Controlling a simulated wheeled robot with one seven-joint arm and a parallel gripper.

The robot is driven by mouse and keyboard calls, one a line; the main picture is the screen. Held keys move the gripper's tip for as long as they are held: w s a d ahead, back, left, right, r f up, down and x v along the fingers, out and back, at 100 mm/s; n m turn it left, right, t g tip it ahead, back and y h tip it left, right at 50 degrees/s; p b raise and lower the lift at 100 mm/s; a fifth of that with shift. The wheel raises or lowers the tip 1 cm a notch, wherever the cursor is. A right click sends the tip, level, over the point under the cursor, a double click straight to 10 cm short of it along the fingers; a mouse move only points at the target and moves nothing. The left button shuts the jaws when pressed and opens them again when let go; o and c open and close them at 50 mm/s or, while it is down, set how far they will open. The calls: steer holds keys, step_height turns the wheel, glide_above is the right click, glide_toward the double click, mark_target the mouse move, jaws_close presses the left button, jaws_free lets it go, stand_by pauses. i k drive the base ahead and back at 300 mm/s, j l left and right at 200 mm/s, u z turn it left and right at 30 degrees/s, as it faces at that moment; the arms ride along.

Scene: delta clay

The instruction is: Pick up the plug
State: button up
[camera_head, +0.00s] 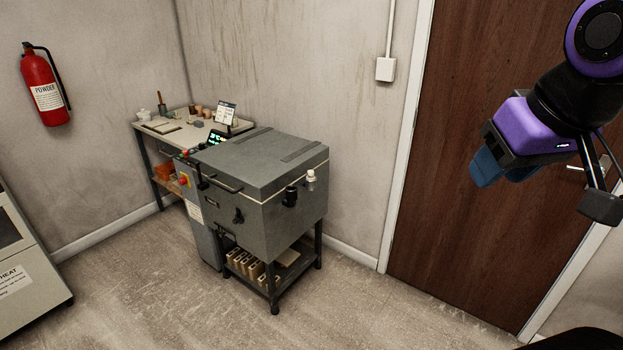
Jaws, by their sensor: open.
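A small whitish piece (311,177), which looks like the plug, shows at the right side of the grey box-shaped kiln (265,180), near its top edge. It is too small to tell whether it sits in a hole or on a ledge. A small black cylinder (290,196) sticks out on the kiln just left of and below it. My gripper (505,172), purple with blue fingers, hangs at the upper right in front of the door, well apart from the kiln. It is open, and nothing shows between its fingers.
The kiln stands on a dark frame with several pale bricks (252,266) beneath. A cluttered worktable (165,135) is behind it. A brown door (440,150) is at right, a fire extinguisher (45,90) at left. The floor (370,310) in front is clear.

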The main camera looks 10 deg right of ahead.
mark_target(310, 173)
steer(key=i+z, duration=0.15)
steer(key=i, duration=0.95)
steer(key=i+z, duration=0.2)
steer(key=i, duration=0.9)
